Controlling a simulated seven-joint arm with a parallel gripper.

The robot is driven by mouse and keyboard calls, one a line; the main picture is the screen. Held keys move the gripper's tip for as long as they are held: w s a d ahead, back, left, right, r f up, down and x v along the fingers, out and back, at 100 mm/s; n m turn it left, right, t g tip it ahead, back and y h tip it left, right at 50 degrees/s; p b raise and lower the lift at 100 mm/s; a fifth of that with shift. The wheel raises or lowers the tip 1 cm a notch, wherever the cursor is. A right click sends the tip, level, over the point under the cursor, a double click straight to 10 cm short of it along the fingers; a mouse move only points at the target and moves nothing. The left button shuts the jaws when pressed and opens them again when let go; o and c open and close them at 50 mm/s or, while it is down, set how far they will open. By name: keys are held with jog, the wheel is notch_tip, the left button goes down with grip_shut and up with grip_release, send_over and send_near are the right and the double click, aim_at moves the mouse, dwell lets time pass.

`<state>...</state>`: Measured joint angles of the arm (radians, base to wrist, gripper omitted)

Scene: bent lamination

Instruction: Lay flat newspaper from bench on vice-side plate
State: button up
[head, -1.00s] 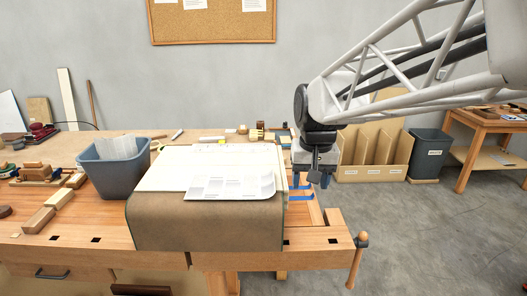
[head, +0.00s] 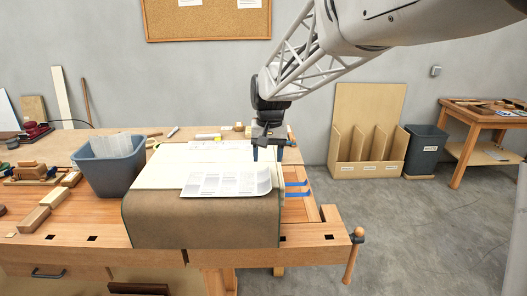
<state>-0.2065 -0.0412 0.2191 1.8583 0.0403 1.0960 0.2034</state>
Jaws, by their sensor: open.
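The newspaper (head: 225,183) is a pale printed sheet. It lies on the front right of a cream surface and overlaps the brown cover (head: 200,220) that drapes over the bench front. Its right end looks slightly curled. My gripper (head: 268,154) is open and empty, with blue-tipped fingers pointing down. It is above the back right of the cream surface (head: 165,168), behind the newspaper and apart from it. The vice (head: 340,222) with its wooden handle is at the bench's front right corner. I cannot make out a distinct vice-side plate.
A grey bin (head: 110,168) holding papers stands left of the cream surface. Wood blocks (head: 45,205) and tools crowd the bench's left. Blue strips (head: 297,190) lie right of the newspaper. Another printed sheet (head: 205,146) lies at the back.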

aim_at(266, 182)
jog(key=shift+f, duration=0.15)
dwell(0.3)
jog(key=shift+a+f, duration=0.15)
jog(key=shift+f, duration=3.65)
jog(key=shift+c, duration=0.3)
jog(key=c, duration=0.9)
jog(key=shift+c, duration=0.2)
